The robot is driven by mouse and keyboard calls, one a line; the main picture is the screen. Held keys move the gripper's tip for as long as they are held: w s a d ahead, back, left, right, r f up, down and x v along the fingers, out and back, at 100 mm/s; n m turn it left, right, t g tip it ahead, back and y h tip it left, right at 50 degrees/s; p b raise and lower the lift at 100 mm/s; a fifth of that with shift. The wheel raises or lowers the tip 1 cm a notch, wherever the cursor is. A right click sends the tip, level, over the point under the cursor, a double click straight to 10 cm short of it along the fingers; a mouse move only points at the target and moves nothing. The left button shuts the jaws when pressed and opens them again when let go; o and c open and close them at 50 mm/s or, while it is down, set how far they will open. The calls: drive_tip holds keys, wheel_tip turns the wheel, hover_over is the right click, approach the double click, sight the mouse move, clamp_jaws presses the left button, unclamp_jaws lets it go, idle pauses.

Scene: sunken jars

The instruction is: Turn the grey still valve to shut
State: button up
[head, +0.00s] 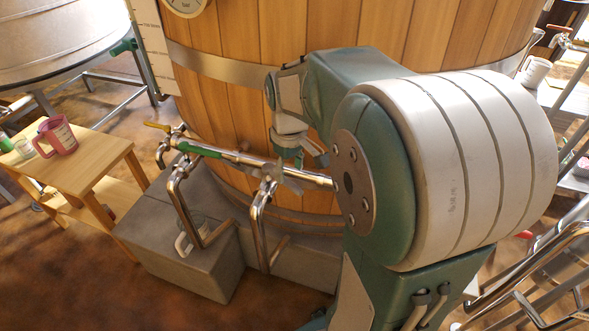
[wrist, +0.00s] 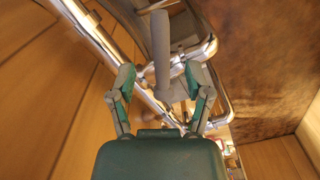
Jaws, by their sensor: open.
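The grey valve handle (wrist: 161,55) is a straight grey bar on a shiny metal pipe (wrist: 118,58). In the wrist view it runs up and down the picture, at the top centre. My gripper (wrist: 159,78) is open, with one green-and-grey finger to each side of the handle's lower end. I see no clear contact between fingers and handle. In the head view my gripper (head: 299,153) is just above the pipe (head: 255,161) in front of the wooden vat; the grey valve there is small and partly hidden by my arm.
A green handle (head: 198,149) and a yellow handle (head: 157,126) sit farther left along the pipework. The wooden vat (head: 225,110) stands close behind. Bent metal pipes (head: 180,205) come down at a concrete block (head: 190,262). A wooden table (head: 85,165) holds a pink jug (head: 60,137).

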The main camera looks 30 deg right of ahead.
sight(289, 182)
drive_tip(key=shift+a+f, duration=0.1)
drive_tip(key=shift+f, duration=2.25)
clamp_jaws()
